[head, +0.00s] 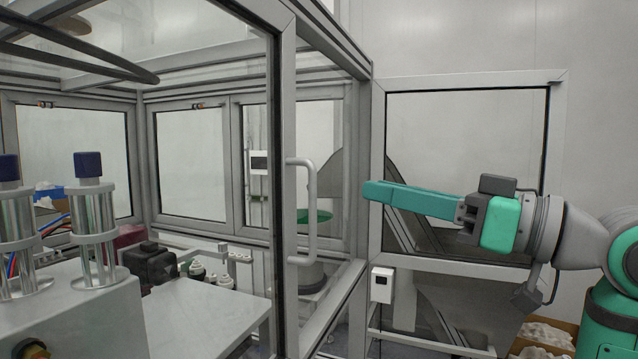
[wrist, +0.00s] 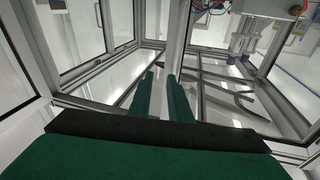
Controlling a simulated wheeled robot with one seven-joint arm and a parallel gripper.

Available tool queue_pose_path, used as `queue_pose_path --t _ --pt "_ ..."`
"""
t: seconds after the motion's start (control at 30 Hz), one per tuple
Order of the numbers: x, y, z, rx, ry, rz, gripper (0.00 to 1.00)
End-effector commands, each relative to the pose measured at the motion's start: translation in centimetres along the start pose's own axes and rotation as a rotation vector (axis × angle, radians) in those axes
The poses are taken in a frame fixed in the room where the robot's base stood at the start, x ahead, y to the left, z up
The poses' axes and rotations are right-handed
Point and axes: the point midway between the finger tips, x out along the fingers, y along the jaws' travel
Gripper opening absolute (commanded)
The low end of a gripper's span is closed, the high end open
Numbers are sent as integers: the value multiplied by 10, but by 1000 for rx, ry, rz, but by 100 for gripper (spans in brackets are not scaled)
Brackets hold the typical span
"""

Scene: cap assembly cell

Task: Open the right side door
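A grey-framed glass door (head: 286,120) stands at the front of the cell, with a pale vertical bar handle (head: 312,212) on its right-hand upright. I cannot tell whether this door is fully closed. My gripper (head: 372,192) points left, with its teal fingers in front of a framed glass panel at the right; in the picture its tips are right of the handle and apart from it. In the wrist view, the two green fingers (wrist: 160,80) are apart with a narrow gap and nothing between them. The handle is not clear in the wrist view.
The framed glass panel (head: 556,130) stands behind my arm. A small white box (head: 381,285) is on the frame below my fingers. Inside the cell are a worktable (head: 190,325) and metal cylinders (head: 97,220). Cardboard boxes (head: 560,330) with white parts stand at the lower right.

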Motion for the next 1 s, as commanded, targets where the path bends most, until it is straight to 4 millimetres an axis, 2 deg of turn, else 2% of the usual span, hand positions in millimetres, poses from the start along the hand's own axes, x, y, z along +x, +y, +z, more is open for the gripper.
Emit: queue_pose_path --t 0.1,0.27,0.37,0.8,1.0 --pt "2 -20 -6 -54 -75 -34 17" --pt "5 -28 -6 -82 -117 -51 17" --pt "13 -29 -4 -83 -120 -53 17" --pt "85 -33 4 -81 -118 -52 17" --pt "104 -33 6 -81 -117 -51 17"
